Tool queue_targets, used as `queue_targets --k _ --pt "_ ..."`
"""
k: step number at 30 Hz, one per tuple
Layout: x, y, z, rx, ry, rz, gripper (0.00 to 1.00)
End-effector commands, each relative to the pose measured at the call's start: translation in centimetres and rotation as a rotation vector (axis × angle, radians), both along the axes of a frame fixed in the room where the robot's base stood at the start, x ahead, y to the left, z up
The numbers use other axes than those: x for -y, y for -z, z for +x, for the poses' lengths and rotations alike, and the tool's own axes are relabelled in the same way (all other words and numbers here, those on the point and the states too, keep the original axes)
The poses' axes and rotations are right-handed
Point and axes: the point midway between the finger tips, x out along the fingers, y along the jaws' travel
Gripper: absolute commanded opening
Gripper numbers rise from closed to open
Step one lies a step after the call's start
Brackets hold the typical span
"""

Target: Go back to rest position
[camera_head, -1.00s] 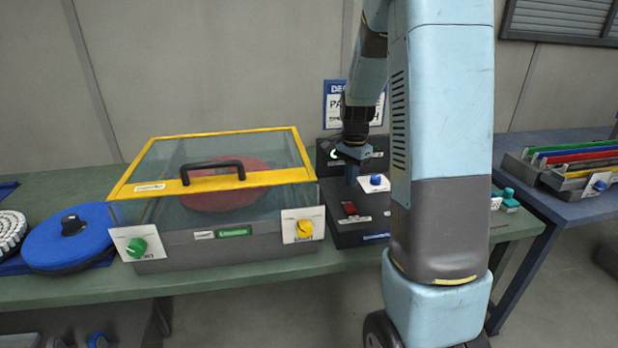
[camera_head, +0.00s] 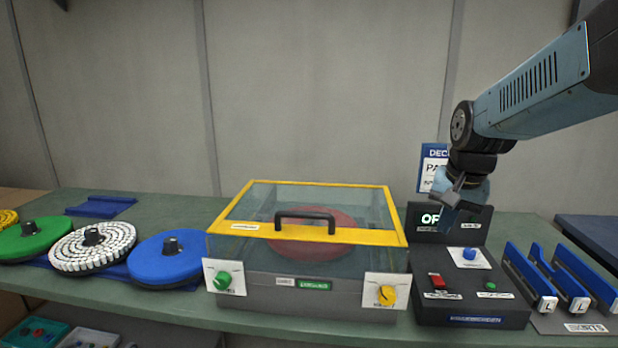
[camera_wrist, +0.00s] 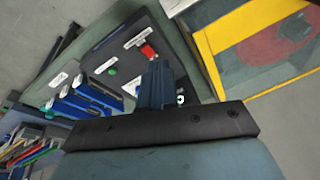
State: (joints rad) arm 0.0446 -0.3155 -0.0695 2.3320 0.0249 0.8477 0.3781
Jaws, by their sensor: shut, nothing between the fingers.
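My gripper (camera_head: 452,205) is shut and empty. It hangs in the air in front of the upright panel of the dark control box (camera_head: 470,308), above its blue knob (camera_head: 469,254). In the wrist view my shut fingers (camera_wrist: 160,85) point over the control box (camera_wrist: 128,62), and nothing is between them. My arm reaches in from the upper right of the head view. The gripper hides part of the box's display, which shows "OF" and is cut off.
A clear case with a yellow frame (camera_head: 400,236), holding a red disc (camera_head: 315,228), stands left of the box. Blue (camera_head: 160,262), white (camera_head: 75,255) and green (camera_head: 30,243) discs lie further left. Blue-handled parts (camera_head: 560,285) stand right of the box on the green bench.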

Motion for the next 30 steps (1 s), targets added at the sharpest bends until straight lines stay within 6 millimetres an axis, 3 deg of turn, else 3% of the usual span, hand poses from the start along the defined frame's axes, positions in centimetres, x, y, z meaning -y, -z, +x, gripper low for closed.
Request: queue_targets --k 6,15,21,30 --pt "-1.7 -2.4 -4.8 0.084 -0.174 -0.059 0.0" --pt "-3.4 -3.8 -10.6 0.176 -0.386 -0.156 0.0" --pt "-3.8 -3.9 -12.4 0.206 -0.457 -0.194 0.0" --pt "-3.9 -3.9 -12.7 0.21 -0.467 -0.199 0.0"
